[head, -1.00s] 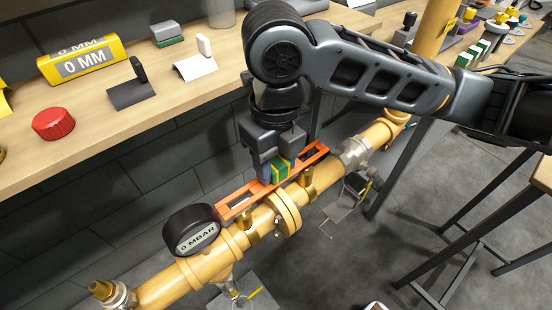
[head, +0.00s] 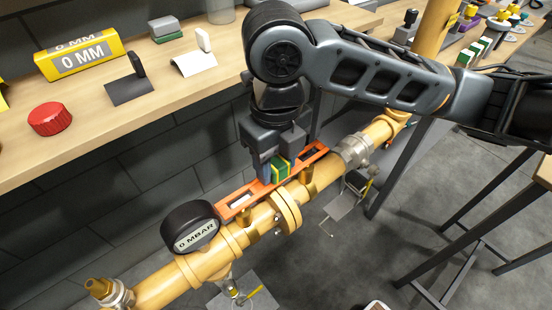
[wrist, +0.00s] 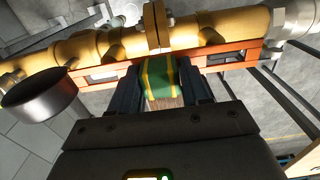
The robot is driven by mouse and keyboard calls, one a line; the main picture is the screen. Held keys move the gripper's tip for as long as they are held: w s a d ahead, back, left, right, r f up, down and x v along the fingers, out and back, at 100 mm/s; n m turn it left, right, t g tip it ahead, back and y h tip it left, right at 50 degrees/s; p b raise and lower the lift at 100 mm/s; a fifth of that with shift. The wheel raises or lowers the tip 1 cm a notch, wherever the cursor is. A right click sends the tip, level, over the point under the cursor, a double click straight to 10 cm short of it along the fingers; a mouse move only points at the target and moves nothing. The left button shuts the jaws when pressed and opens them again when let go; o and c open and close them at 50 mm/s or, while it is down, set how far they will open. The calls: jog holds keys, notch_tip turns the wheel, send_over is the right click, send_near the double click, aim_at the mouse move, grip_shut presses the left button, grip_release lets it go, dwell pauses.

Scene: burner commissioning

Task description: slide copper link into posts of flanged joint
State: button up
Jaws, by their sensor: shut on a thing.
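The copper link is a long orange-copper bar (head: 236,205) with a slot toward each end and a green-and-yellow grip (head: 281,168) in its middle. My gripper (head: 270,172) is shut on that grip, which shows between the fingers in the wrist view (wrist: 163,80). The link lies along the wall side of the yellow pipe's flanged joint (head: 287,211), roughly parallel to the pipe. One brass post (head: 245,214) stands left of the flange and another (head: 306,177) right of it, both close beside the link. I cannot tell whether the slots are around the posts.
A wooden bench (head: 190,95) with a red knob (head: 50,120) runs behind.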

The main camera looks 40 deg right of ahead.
aim_at(277, 162)
jog(key=shift+f+b, duration=1.55)
jog(key=shift+f, duration=0.15)
jog(key=o, duration=1.2)
jog(key=shift+o, duration=0.2)
jog(key=shift+r, duration=0.1)
notch_tip(277, 162, up, 8)
jog(key=shift+f, duration=0.15)
